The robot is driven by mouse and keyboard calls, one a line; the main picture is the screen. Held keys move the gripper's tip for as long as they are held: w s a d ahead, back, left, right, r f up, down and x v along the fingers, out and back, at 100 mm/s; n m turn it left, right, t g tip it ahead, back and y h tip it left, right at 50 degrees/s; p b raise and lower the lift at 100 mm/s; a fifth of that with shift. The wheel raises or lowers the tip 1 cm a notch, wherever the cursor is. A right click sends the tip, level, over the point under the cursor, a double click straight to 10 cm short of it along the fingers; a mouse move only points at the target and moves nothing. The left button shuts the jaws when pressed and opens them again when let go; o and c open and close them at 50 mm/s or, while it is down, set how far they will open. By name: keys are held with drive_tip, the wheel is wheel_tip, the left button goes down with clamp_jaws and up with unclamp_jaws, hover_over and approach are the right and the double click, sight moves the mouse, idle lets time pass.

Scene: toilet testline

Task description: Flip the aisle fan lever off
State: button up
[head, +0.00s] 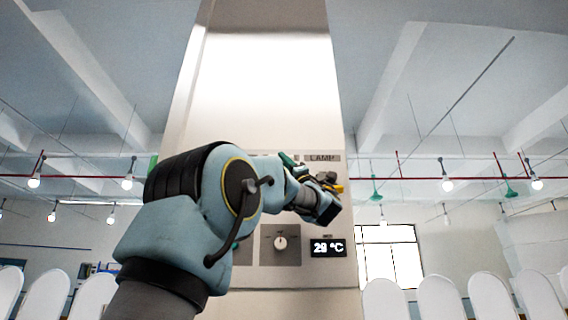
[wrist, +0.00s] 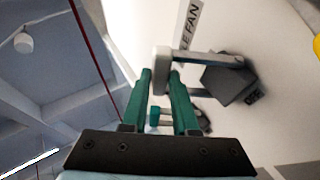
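The aisle fan lever's pale grip (wrist: 161,60) is in the wrist view, joined by metal arms to a dark grey base (wrist: 228,80) on the panel. A label (wrist: 188,26) above it reads "LE FAN", its start cut off. Small "OFF" lettering (wrist: 253,97) shows beside the base. The two green fingertips of my gripper (wrist: 159,74) flank the grip, one on each side. Whether they press on it cannot be told. In the head view my own arm covers the lever, and the fingers cannot be made out clearly.
A tall pale cabinet (head: 265,90) stands in front of me. It bears a "LAMP" label (head: 322,158), a dial (head: 280,243) and a display (head: 328,247) reading 29 °C. White chairs (head: 440,297) line both sides behind it. A yellow part (wrist: 317,46) shows at the wrist view's right edge.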

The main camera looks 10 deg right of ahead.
clamp_jaws()
idle(0.9)
